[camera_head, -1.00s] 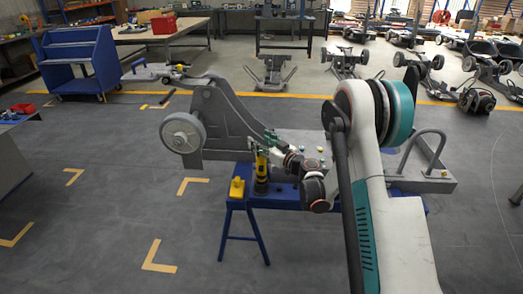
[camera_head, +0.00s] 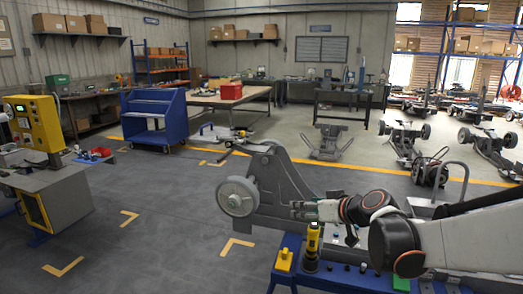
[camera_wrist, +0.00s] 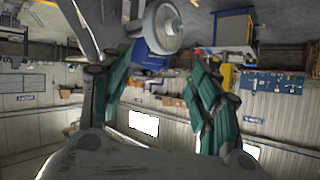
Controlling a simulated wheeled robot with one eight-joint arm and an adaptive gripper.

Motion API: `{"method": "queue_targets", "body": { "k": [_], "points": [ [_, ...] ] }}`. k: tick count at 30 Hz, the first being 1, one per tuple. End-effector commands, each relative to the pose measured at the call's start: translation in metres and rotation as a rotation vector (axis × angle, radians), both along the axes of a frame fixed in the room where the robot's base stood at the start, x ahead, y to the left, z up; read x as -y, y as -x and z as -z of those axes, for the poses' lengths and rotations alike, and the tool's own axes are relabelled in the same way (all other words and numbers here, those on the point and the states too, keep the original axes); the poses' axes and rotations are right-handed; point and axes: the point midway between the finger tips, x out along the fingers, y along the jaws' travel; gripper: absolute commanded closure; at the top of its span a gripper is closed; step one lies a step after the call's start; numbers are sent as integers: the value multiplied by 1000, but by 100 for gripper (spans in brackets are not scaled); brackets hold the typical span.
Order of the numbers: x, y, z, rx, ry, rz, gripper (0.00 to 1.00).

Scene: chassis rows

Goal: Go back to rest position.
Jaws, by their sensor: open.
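My gripper (camera_head: 308,210) is in front of the grey chassis plate and just right of its wheel in the head view. My white arm reaches in from the right edge. In the wrist view the two green-padded fingers stand wide apart, with nothing between them in my gripper (camera_wrist: 160,62). The grey chassis (camera_head: 278,172) with its large grey wheel (camera_head: 237,196) rests on a blue stand (camera_head: 290,243). The wheel also shows beyond the fingers in the wrist view (camera_wrist: 163,25). My arm hides much of the chassis's right part.
A yellow-and-black tool (camera_head: 312,243) stands upright on the blue stand beside a yellow block (camera_head: 284,260), below my gripper. A blue cart (camera_head: 155,118) stands behind. A yellow machine (camera_head: 32,122) is at left. The floor between them, with yellow corner marks, is clear.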

Motion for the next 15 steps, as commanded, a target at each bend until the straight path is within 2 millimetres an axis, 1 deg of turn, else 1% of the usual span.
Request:
{"method": "queue_targets", "body": {
  "k": [1, 7, 11, 15],
  "points": [
    [-2, 18, -5, -30, 11, 7, 43],
    [0, 82, -11, -146, 57, 59, 43],
    [5, 125, -11, -215, 89, 106, 43],
    [14, 172, -7, -281, 127, 166, 43]
  ]
}}
